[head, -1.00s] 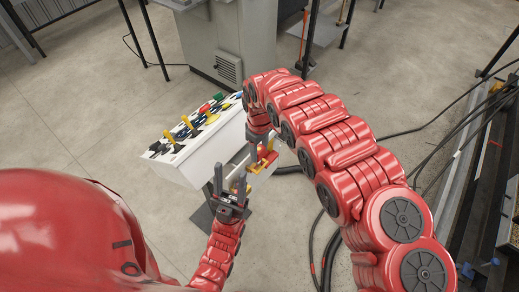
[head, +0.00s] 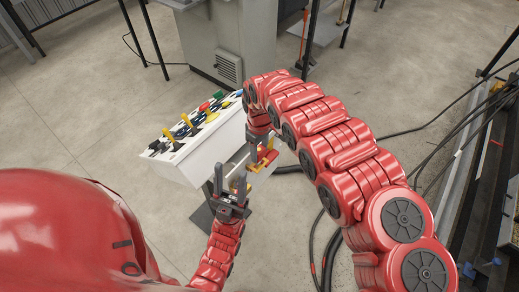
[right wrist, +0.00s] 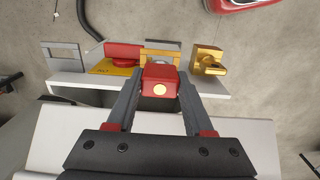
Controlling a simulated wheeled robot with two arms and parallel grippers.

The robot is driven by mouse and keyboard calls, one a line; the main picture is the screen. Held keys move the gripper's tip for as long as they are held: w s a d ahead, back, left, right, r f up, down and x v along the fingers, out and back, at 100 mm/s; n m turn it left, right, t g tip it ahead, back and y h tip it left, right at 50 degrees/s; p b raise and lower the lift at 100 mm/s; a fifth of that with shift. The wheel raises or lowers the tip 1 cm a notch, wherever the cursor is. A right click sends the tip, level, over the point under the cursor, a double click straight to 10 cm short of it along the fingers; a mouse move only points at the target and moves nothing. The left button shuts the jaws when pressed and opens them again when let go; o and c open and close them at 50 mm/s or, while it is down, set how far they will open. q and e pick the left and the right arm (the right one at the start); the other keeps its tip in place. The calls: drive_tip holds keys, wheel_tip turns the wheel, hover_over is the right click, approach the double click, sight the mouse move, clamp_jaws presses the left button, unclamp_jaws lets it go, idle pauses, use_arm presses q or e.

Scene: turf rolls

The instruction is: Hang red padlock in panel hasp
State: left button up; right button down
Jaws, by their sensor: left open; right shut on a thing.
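The red padlock (right wrist: 160,82), with a brass disc on its near end, is between the fingertips of my right gripper (right wrist: 158,90). That gripper is shut on it. A yellow-orange bracket (right wrist: 148,54) lies just beyond the padlock, at the panel's edge; I cannot tell whether the shackle passes through it. The white panel box (head: 190,166) stands in the middle of the head view. My right gripper (head: 258,146) is at its right end, where the padlock is hard to make out. My left gripper (head: 232,192) is open, just below that end.
A red handle on a yellow plate (right wrist: 112,66), a grey bracket (right wrist: 65,58) and a brass-coloured block (right wrist: 208,62) sit along the panel edge. Coloured switches (head: 190,130) cover the panel's top. Black cables (head: 400,135) lie on the floor to the right.

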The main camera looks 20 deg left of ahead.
sight(260, 156)
drive_tip(key=shift+f+b, duration=1.25)
drive_tip(key=shift+f, duration=0.8)
drive_tip(key=shift+c, duration=1)
unclamp_jaws()
drive_tip(key=shift+r, duration=0.2)
drive_tip(key=shift+r, duration=0.35)
wheel_tip(260, 156, up, 4)
drive_tip(key=shift+w+r+b, duration=0.1)
drive_tip(key=shift+b, duration=0.85)
wheel_tip(260, 156, up, 4)
drive_tip(key=shift+r+p, duration=0.2)
drive_tip(key=shift+p, duration=0.6)
wheel_tip(260, 156, up, 8)
drive_tip(key=b, duration=0.2)
